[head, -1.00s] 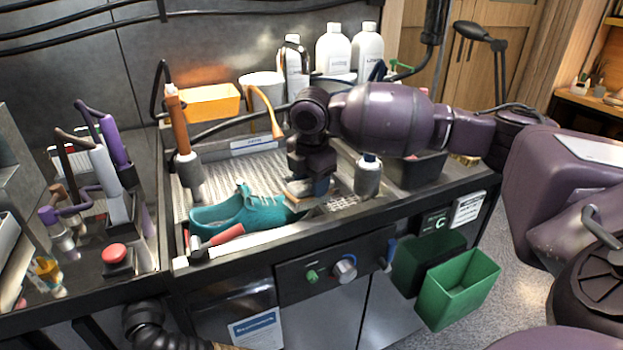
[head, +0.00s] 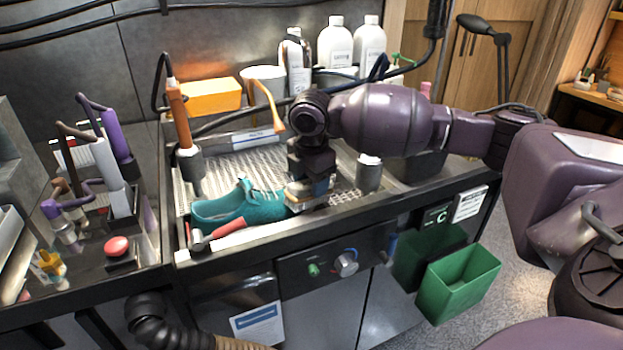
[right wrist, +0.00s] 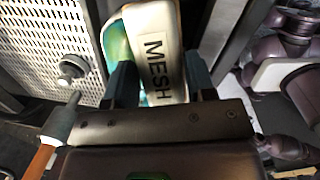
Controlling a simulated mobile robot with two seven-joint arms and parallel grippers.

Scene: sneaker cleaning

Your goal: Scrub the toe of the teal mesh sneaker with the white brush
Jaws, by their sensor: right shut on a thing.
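The teal mesh sneaker (head: 235,206) lies on the wash tray, its heel to the left and its toe to the right. My right gripper (head: 310,182) is over the toe end, pointing down, shut on the white brush (head: 306,192). In the right wrist view, the brush (right wrist: 157,40) shows a white back marked MESH between the two fingers (right wrist: 160,82). A strip of teal sneaker (right wrist: 117,45) shows beside it. The brush hides part of the toe, and I cannot tell whether bristles touch it. My left gripper is not in view.
A red-handled tool (head: 222,232) lies in front of the sneaker. An orange-handled tool (head: 180,115) stands behind its heel, and a grey cup (head: 369,175) stands right of my gripper. White bottles (head: 335,45) line the back. A red button (head: 117,247) is at left.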

